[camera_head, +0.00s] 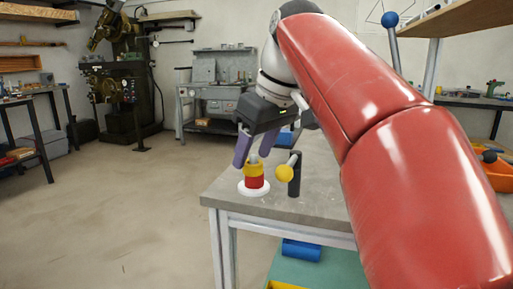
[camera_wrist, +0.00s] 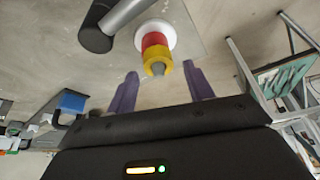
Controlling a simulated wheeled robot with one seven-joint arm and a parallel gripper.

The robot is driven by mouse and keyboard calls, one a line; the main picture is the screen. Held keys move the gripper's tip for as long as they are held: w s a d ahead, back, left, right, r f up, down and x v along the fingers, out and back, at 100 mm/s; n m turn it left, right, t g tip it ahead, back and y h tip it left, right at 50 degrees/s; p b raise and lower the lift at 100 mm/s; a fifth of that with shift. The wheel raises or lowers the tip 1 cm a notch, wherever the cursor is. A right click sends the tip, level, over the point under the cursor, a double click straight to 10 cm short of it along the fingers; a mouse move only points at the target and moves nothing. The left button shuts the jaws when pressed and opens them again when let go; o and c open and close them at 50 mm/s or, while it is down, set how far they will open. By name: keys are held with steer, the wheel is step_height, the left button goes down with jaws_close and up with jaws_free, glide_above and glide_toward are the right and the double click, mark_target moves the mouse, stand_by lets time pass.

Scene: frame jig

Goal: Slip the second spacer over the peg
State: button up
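A grey peg (camera_head: 253,159) stands on a white round base (camera_head: 244,189) near the table's front left corner. A red spacer (camera_head: 254,183) sits around it low down, with a yellow spacer (camera_head: 254,170) around it on top of the red one. The wrist view shows the peg's tip (camera_wrist: 157,69) sticking out of the yellow spacer (camera_wrist: 157,57), with the red spacer (camera_wrist: 154,40) and white base (camera_wrist: 168,29) beyond. My gripper (camera_wrist: 160,68) is open, with its purple fingers on either side of the peg tip and nothing between them touching. In the head view, my gripper (camera_head: 252,161) is above the spacers.
A dark post (camera_head: 295,175) with a grey rod and yellow ball (camera_head: 285,173) stands close to the right of the peg. The grey tabletop (camera_head: 315,205) is bare in front. A blue cylinder (camera_head: 301,250) lies on the shelf below.

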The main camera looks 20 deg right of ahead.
steer(key=shift+o, duration=0.3)
steer(key=p+v, duration=0.2)
steer(key=v, duration=0.5)
steer(key=shift+r+p, duration=0.35)
steer(key=shift+r, duration=0.05)
steer(key=shift+s+d, duration=0.1)
